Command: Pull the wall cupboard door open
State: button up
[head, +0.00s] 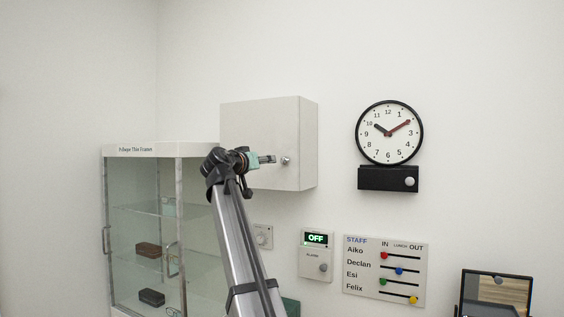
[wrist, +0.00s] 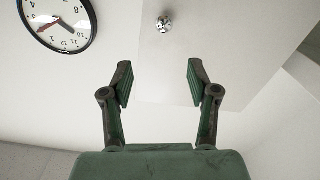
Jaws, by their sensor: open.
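The white wall cupboard (head: 255,122) hangs on the back wall, and its door looks shut. Its round metal knob (head: 286,161) sits near the door's right edge. The door (wrist: 235,40) and knob (wrist: 163,23) also show in the wrist view, which is upside down. My gripper (head: 267,160) is just left of the knob in the head view. In the wrist view my gripper (wrist: 158,82) has its two fingers spread with nothing between them. The knob lies beyond the fingertips, roughly in line with the gap, apart from both fingers. My arm hides the cupboard's lower left part.
A glass display case (head: 140,215) stands below left of the cupboard. A wall clock (head: 390,132) with a black box (head: 388,179) under it hangs to the right. An OFF panel (head: 316,255) and a staff board (head: 385,270) are on the wall below.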

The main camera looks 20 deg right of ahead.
aim_at(283, 161)
jog(key=p+x, duration=0.2)
jog(key=x, duration=0.5)
jog(key=p+x, duration=0.3)
jog(key=x, duration=0.5)
jog(key=shift+w+a+f, duration=0.1)
jog(key=shift+w+a, duration=0.05)
jog(key=shift+w, duration=0.15)
jog(key=shift+w+d+f+p, duration=0.15)
jog(key=shift+w+d+p, duration=0.15)
jog(key=shift+w+d, duration=0.25)
jog(key=shift+s, duration=0.1)
grip_shut()
